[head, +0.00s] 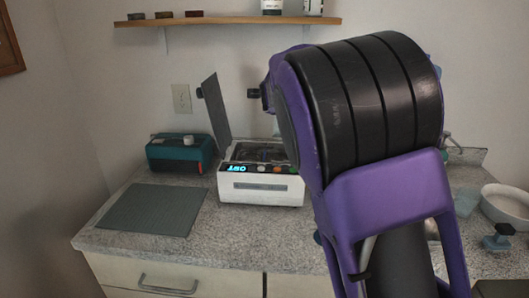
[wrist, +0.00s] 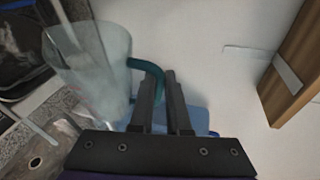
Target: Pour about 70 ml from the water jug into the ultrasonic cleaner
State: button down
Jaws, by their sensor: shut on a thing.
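The water jug (wrist: 92,70) is a clear vessel with a teal handle (wrist: 135,66) in the wrist view. My gripper (wrist: 160,82) is shut on that handle. I cannot tell the jug's tilt or water level from this rolled view. In the head view my arm hides the jug and the gripper. The ultrasonic cleaner (head: 262,190) is a white box on the counter, just left of my arm, with a lit blue display and coloured buttons. Its dark lid (head: 216,108) stands open, and its tank shows dark inside. My arm covers the cleaner's right edge.
A teal device (head: 180,152) stands left of the cleaner, behind a grey mat (head: 152,209) on the granite counter (head: 240,236). A white bowl (head: 507,204) and a small dark-blue object (head: 498,238) are at the right. A wooden shelf (head: 228,20) hangs above.

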jog(key=shift+s+a+r+n+h+p, duration=0.1)
jog(key=shift+a+r+n+h+p, duration=0.2)
jog(key=shift+a+n, duration=0.15)
dwell(1.1)
